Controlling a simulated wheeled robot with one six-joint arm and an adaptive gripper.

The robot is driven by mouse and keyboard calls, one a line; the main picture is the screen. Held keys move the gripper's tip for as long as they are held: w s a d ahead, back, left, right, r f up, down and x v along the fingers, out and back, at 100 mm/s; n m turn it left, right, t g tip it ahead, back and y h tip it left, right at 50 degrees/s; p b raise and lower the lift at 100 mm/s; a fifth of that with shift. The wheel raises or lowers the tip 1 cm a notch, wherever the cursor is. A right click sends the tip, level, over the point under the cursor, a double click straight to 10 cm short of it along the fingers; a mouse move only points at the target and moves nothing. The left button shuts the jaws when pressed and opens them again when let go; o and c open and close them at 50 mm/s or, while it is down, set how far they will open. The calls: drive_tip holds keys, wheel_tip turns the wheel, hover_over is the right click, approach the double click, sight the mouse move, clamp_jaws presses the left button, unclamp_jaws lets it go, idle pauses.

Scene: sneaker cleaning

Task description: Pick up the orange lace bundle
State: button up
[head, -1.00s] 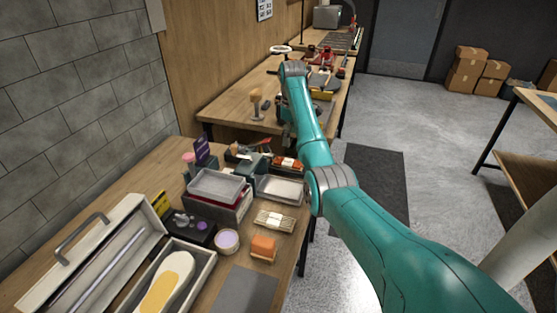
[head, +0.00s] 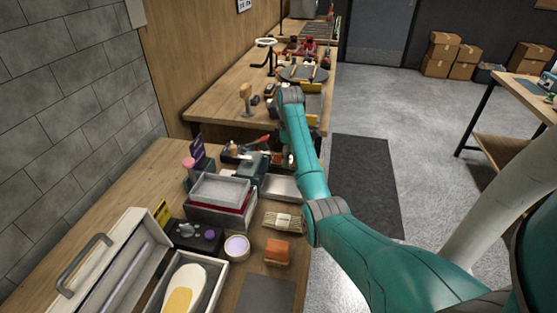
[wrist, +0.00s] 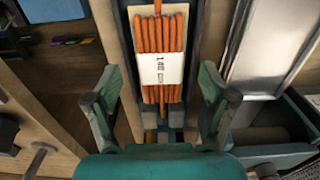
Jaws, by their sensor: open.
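The orange lace bundle (wrist: 160,45) is a row of orange cords on a tan card with a white printed label. It lies upright in the wrist picture, just beyond my gripper (wrist: 160,105). The gripper is open, with one finger to the left and one to the right of the bundle's lower end. I see no contact between the fingers and the bundle. In the head view my arm covers most of the gripper and the bundle's place.
A metal tray (head: 282,188) is beside the gripper's place. A cream lace bundle (head: 283,221), an orange block (head: 277,252), a round tin (head: 237,248) and a grey stacked bin (head: 221,188) stand nearby.

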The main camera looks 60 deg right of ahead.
drive_tip(key=shift+f, duration=0.4)
drive_tip(key=shift+a, duration=0.1)
drive_tip(key=c, duration=1.3)
drive_tip(key=shift+o, duration=0.2)
